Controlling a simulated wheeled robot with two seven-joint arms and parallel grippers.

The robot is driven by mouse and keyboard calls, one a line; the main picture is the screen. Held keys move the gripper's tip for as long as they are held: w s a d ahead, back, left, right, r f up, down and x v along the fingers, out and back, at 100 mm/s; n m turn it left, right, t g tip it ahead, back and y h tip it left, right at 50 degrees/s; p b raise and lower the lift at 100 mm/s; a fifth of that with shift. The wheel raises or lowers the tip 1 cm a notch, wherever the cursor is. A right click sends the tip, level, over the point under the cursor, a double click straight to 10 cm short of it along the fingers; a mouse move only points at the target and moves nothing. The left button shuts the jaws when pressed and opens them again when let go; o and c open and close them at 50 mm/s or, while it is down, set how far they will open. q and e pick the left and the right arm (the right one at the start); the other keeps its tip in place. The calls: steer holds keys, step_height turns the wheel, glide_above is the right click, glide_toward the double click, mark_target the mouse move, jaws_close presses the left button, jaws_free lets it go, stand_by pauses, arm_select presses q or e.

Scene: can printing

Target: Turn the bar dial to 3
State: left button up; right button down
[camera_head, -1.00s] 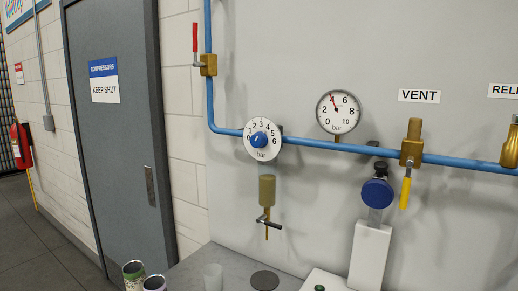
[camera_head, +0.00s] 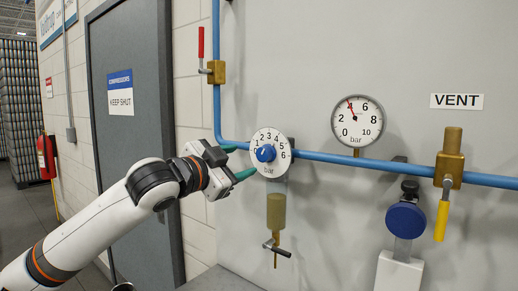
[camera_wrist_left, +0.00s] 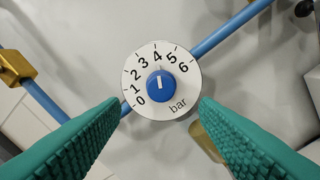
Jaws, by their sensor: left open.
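The bar dial (camera_head: 271,137) is a white disc numbered 0 to 6 with a blue knob (camera_head: 265,153), mounted at the blue pipe. In the left wrist view the dial (camera_wrist_left: 185,90) faces me, and the white mark on its knob (camera_wrist_left: 161,86) seems to point near 4. My left gripper (camera_head: 238,162) is open and empty, with green fingers just left of the dial in the head view. In the left wrist view the fingers of this gripper (camera_wrist_left: 160,105) lie either side of the dial's lower part, apart from the knob. My right gripper is out of view.
A pressure gauge (camera_head: 358,122) stands right of the dial, its needle near 4. A red-handled valve (camera_head: 216,72) is above left. A brown cylinder with a small tap (camera_head: 277,211) hangs below the dial. A yellow-handled vent valve (camera_head: 448,170) and a blue round part (camera_head: 405,220) are right.

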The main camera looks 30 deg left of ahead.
mark_target(261, 156)
arm_select(q)
steer(key=w, duration=0.2)
steer(key=w+p, duration=0.1)
steer(key=w, duration=0.1)
steer(key=w+p, duration=0.1)
steer(key=w, duration=0.1)
steer(key=shift+w+d+r, duration=0.15)
steer(key=shift+w+d, duration=0.1)
steer(key=shift+w, duration=0.65)
steer(key=shift+f, duration=0.2)
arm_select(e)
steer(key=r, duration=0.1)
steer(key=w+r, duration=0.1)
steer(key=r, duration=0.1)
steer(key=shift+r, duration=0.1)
arm_select(q)
steer(key=shift+c, duration=0.6)
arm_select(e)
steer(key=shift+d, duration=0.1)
arm_select(q)
steer(key=c, duration=0.9)
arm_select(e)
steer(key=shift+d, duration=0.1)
